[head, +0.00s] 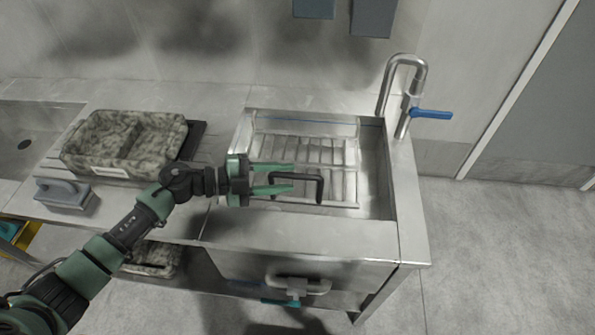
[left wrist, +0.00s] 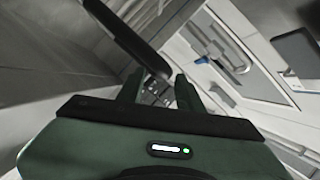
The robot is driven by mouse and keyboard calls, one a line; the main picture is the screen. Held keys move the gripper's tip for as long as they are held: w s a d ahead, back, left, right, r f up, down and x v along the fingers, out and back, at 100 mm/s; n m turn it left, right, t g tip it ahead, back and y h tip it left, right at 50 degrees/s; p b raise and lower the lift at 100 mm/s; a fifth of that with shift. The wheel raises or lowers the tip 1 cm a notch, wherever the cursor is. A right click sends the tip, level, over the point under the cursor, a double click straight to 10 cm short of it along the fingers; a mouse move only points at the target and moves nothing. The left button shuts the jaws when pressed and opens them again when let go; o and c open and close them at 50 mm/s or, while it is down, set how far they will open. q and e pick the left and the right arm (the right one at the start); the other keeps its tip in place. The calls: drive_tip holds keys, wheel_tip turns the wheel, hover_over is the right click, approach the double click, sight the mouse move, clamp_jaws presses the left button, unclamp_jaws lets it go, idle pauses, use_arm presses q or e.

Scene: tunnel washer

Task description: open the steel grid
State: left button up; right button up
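The steel grid (head: 310,150) lies inside the steel basin on the right, with slatted bars. A dark U-shaped handle (head: 322,188) shows at its front part. Whether the fingers touch the handle is unclear. My right gripper is out of view.
The basin's rim (head: 398,190) surrounds the grid. A tap with a blue lever (head: 431,114) stands at the back right corner. A speckled tray (head: 125,145) and a grey block with a handle (head: 66,196) sit on the counter at left. Open floor lies at right.

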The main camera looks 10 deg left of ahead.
use_arm(q)
drive_tip(key=x, duration=0.2)
drive_tip(key=shift+w+d, duration=0.15)
drive_tip(key=shift+d, duration=0.2)
drive_tip(key=shift+w+d+f, duration=0.15)
drive_tip(key=shift+d, duration=0.2)
drive_tip(key=shift+d+f, duration=0.1)
drive_tip(key=shift+d, duration=0.1)
clamp_jaws()
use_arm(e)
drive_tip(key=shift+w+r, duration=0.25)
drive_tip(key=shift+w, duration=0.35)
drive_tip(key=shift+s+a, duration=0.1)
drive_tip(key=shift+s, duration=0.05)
